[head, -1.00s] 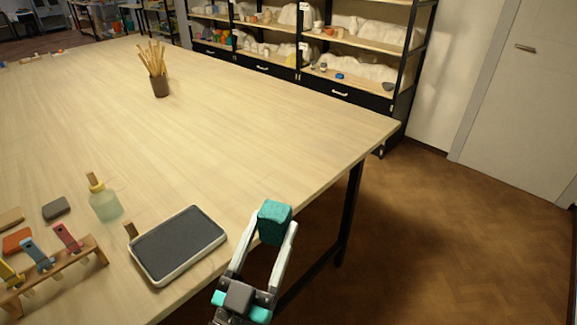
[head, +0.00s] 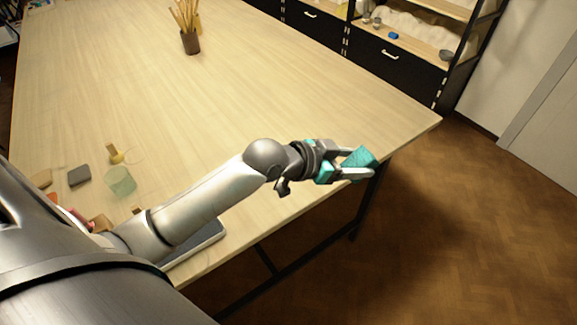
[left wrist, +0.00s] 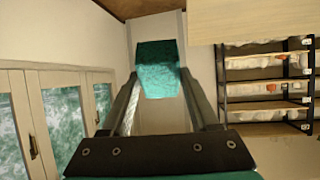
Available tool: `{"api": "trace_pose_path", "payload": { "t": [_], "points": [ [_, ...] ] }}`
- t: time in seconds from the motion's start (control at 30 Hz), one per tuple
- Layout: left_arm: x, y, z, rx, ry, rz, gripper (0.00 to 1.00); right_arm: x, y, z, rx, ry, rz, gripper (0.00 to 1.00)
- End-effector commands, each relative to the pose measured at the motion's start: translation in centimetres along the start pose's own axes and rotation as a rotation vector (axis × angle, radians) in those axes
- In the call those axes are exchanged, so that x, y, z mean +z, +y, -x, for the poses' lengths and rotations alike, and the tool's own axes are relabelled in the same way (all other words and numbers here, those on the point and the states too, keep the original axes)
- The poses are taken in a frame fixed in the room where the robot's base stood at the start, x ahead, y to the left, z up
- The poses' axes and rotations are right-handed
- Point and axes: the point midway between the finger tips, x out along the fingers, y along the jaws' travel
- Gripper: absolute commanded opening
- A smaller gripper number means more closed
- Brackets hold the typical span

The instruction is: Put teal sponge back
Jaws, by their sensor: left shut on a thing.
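The teal sponge (head: 360,158) is a small block held between the fingertips of my left gripper (head: 352,166), near the table's right edge in the head view. It also shows in the left wrist view (left wrist: 158,72), between the two fingers. My left gripper is shut on it. A white-rimmed tray with a dark grey surface (head: 195,243) lies at the table's front edge, largely hidden behind my left arm. My right gripper is in neither view.
The pale wooden table (head: 150,90) is mostly clear in its middle. A brown cup of sticks (head: 190,42) stands toward the back. Shelves with black drawers (head: 385,65) stand beyond.

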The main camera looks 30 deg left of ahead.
Motion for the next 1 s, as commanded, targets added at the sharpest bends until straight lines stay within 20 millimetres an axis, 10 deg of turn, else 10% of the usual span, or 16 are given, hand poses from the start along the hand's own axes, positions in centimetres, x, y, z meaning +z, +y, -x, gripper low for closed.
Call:
{"api": "trace_pose_path", "payload": {
  "t": [0.6, 1.0],
  "points": [
    [-4.7, -12.4, 12.2, -0.110, -0.678, 0.130, 0.17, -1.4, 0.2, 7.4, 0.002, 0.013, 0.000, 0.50],
    [3.1, -12.4, 8.6, -0.111, -0.693, 0.143, 0.17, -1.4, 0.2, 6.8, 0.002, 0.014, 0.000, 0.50]
  ]
}}
